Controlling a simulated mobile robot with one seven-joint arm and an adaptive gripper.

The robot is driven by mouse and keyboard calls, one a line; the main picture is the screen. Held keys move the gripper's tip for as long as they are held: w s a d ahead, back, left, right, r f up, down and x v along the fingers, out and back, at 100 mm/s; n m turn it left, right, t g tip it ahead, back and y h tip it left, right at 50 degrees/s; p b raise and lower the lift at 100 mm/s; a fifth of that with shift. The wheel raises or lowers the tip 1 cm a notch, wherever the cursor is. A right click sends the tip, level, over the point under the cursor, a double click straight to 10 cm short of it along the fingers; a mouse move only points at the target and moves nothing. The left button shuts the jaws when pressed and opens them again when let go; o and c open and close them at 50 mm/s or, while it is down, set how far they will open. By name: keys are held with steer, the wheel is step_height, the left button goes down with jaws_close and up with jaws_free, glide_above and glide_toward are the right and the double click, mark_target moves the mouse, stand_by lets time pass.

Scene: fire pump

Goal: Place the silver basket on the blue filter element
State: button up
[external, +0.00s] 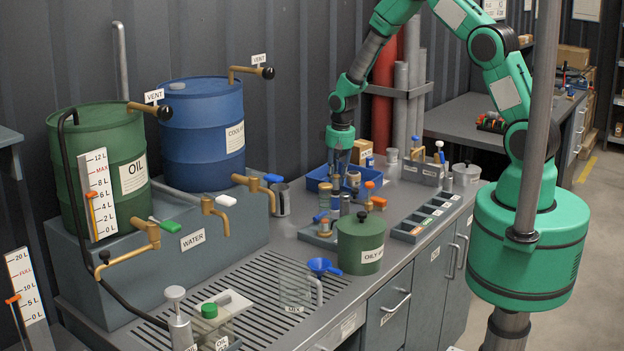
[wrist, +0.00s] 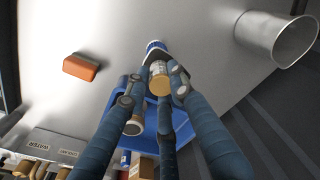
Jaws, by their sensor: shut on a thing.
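My gripper (external: 340,168) is low over the blue tray (external: 314,181) on the bench. In the wrist view its fingers (wrist: 160,78) are closed around a small upright cylinder with a pale, patterned side and a tan end (wrist: 159,87). I cannot tell for sure that this is the silver basket. A blue-and-white round piece (wrist: 156,46) shows just beyond the fingertips; it may be the blue filter element, and whether it touches the held cylinder is unclear. Another tan-ended cylinder (wrist: 133,126) is beside the fingers at the tray. The fingers partly hide these parts.
A green oily-waste can (external: 361,245), a blue funnel (external: 322,266) and a clear jug (external: 300,293) stand toward the front. A compartment tray (external: 428,217) lies to the right.

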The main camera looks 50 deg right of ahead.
mark_target(339, 176)
steer(key=shift+f, duration=0.5)
steer(key=shift+f, duration=0.2)
steer(key=shift+c, duration=0.2)
steer(key=o, duration=1)
steer(key=shift+c, duration=0.2)
steer(key=shift+r, duration=0.15)
step_height(339, 176, up, 12)
steer(key=s, duration=0.1)
steer(key=shift+a+r, duration=0.1)
